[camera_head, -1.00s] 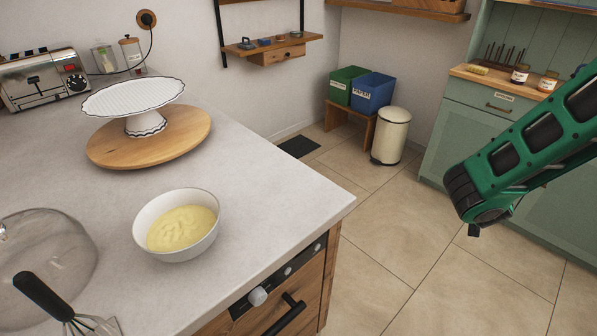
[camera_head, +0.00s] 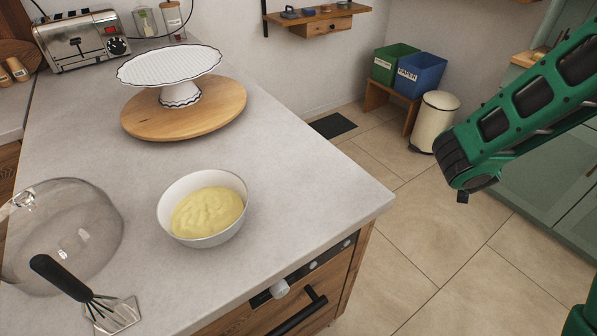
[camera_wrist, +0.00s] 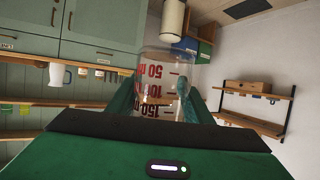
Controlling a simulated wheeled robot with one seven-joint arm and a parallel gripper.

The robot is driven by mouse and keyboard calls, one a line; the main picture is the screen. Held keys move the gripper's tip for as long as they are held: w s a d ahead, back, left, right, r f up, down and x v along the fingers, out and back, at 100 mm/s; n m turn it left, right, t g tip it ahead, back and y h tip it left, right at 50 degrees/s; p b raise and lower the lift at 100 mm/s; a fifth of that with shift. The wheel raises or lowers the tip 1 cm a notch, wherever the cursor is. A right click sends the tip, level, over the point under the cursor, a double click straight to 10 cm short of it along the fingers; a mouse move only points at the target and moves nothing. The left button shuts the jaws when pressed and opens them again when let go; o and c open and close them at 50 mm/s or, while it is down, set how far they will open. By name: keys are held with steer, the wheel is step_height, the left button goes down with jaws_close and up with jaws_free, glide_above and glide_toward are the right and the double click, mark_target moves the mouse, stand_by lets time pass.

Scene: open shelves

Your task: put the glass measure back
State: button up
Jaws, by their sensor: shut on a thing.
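The glass measure (camera_wrist: 160,82) is a clear vessel with red markings, 50, 100 and 150, in the wrist view. It sits between the two green fingers of my gripper (camera_wrist: 163,103), which are shut on it. The markings read upside down in this tilted view. In the head view neither the glass measure nor my gripper's fingers show; only my green arm is seen at the right.
On the counter (camera_head: 300,185) stand a bowl of yellow cream (camera_head: 205,208), a cake stand (camera_head: 180,92) on a round board, a glass dome (camera_head: 70,225) and a spatula (camera_head: 65,280). A toaster (camera_head: 82,40) is at the back.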

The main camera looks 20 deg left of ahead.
steer(key=s+a+r+n+y, duration=0.1)
steer(key=s+a+r+y, duration=0.1)
steer(key=a, duration=0.8)
steer(key=s+a+r+n+y, duration=0.1)
steer(key=s+a+r+n, duration=0.15)
steer(key=a, duration=0.75)
steer(key=s+a+r+n+y, duration=0.1)
steer(key=a+r+y, duration=0.15)
steer(key=a, duration=0.75)
steer(key=s+a+r+n+y, duration=0.2)
steer(key=s+a+r, duration=0.2)
steer(key=s+a, duration=0.65)
steer(key=s+a+r+n+y, duration=0.2)
steer(key=s+a+r+y, duration=0.1)
steer(key=s+a, duration=0.75)
steer(key=shift+g+h, duration=0.35)
steer(key=shift+g, duration=0.15)
steer(key=w+d+f, duration=0.4)
steer(key=w, duration=0.1)
steer(key=w+d+f, duration=0.2)
steer(key=w, duration=0.1)
steer(key=shift+w+d+f, duration=0.2)
steer(key=shift+w+d, duration=0.05)
steer(key=shift+d, duration=0.05)
steer(key=shift+w+f, duration=0.1)
steer(key=shift+f, duration=1.95)
steer(key=shift+f, duration=0.15)
steer(key=o, duration=1.1)
steer(key=shift+o, duration=0.2)
